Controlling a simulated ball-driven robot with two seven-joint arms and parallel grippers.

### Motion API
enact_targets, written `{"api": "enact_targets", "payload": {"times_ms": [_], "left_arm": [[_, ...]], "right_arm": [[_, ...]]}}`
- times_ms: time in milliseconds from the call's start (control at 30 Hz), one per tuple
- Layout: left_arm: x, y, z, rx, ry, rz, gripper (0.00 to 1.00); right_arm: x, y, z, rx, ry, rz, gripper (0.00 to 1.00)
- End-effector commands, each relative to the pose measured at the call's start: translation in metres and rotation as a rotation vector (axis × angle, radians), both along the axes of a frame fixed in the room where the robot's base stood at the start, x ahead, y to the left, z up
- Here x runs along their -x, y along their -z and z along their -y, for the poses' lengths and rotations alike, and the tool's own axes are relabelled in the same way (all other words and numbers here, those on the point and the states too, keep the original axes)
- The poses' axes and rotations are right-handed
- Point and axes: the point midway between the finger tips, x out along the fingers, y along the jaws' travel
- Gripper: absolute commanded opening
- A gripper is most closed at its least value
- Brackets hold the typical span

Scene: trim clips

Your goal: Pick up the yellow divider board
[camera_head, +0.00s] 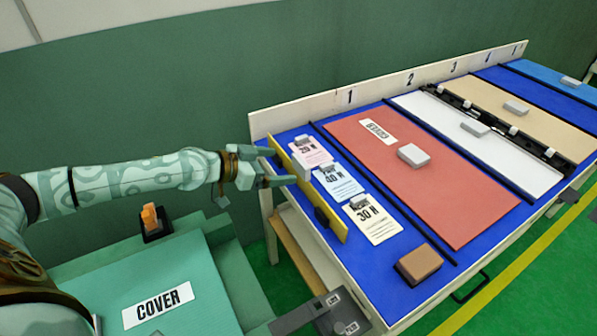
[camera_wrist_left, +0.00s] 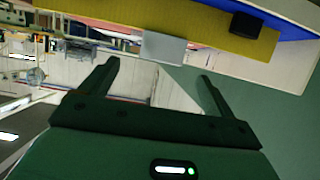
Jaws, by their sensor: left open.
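The yellow divider board (camera_head: 332,218) is a long thin strip standing on edge along the left end of the blue table (camera_head: 292,137). A black block (camera_head: 322,216) sits on its side. My left gripper (camera_head: 281,166) is open, at the far part of the board, and overlaps it in the head view. In the left wrist view, the board (camera_wrist_left: 205,42) crosses the top, with a grey block (camera_wrist_left: 163,47) at its lower edge and the black block (camera_wrist_left: 246,23) on it. The open jaws (camera_wrist_left: 158,72) are empty; the board appears beyond the fingertips. My right gripper is not in view.
Three weight cards (camera_head: 340,181) lie right of the board, beside a brown block (camera_head: 419,264). A red panel (camera_head: 405,185) with a grey block (camera_head: 413,155) lies further right. A low wooden wall (camera_head: 390,88) numbered from 1 runs along the back.

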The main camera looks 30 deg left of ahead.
Motion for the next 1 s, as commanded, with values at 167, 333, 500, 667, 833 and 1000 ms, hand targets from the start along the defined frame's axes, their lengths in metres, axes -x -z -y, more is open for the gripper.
{"api": "enact_targets", "payload": {"times_ms": [167,333,500,667,833,1000], "left_arm": [[-0.02,0.01,0.012,0.002,-0.002,0.0,0.89],[-0.033,0.017,0.018,0.002,-0.002,0.001,0.89],[-0.056,0.029,0.03,0.003,-0.001,-0.001,0.89],[-0.066,0.032,0.035,0.0,-0.001,0.0,0.89],[-0.066,0.032,0.035,0.0,-0.001,-0.001,0.89],[-0.066,0.032,0.035,0.0,-0.001,-0.001,0.47]], "right_arm": [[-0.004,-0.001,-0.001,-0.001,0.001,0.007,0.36],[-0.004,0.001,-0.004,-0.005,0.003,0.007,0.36],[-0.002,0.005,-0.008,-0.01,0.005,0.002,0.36],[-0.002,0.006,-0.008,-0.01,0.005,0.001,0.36],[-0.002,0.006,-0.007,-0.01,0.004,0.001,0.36],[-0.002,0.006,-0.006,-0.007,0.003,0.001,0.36]]}}
